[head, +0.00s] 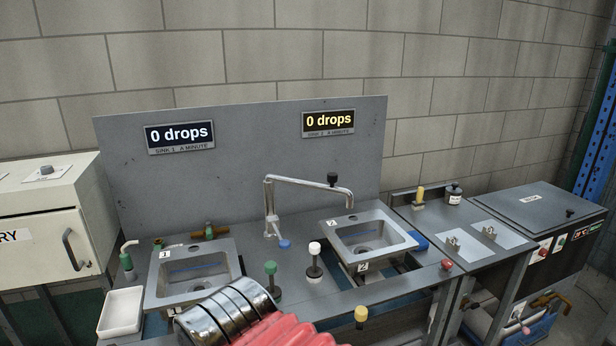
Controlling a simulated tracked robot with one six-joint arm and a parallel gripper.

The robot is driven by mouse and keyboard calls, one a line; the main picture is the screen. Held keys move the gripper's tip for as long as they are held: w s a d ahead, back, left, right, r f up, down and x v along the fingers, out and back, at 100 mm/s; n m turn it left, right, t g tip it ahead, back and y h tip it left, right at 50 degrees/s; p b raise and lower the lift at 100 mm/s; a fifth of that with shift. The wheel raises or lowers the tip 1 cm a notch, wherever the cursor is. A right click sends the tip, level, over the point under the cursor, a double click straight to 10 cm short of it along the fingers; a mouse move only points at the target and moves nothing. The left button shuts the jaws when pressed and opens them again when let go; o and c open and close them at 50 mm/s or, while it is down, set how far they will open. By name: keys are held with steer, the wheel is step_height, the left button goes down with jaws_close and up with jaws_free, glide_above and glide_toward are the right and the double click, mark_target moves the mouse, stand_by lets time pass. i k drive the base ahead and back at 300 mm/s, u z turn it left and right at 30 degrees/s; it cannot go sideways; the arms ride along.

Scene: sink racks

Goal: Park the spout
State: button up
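The metal spout (305,184) rises from the counter between the two sinks, bends, and runs to the right. Its tip turns down over the back part of sink 2 (404,238), and a black knob (332,179) sits on top near that end. Sink 1 (157,285), at the left, has no spout above it. A blue part (285,244) is at the foot of the spout. My gripper's fingers do not show.
Upright knobs in green (270,268), white (314,248), yellow (361,313) and red (446,265) stand along the counter. A back panel (250,150) carries two "0 drops" displays. A white tray (105,318) is at left. A dark cabinet (535,208) stands at right.

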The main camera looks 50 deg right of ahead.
mark_target(332, 177)
steer(key=u, duration=1.05)
steer(key=k, duration=0.95)
steer(key=z, duration=1.4)
steer(key=i, duration=0.8)
steer(key=z, duration=0.05)
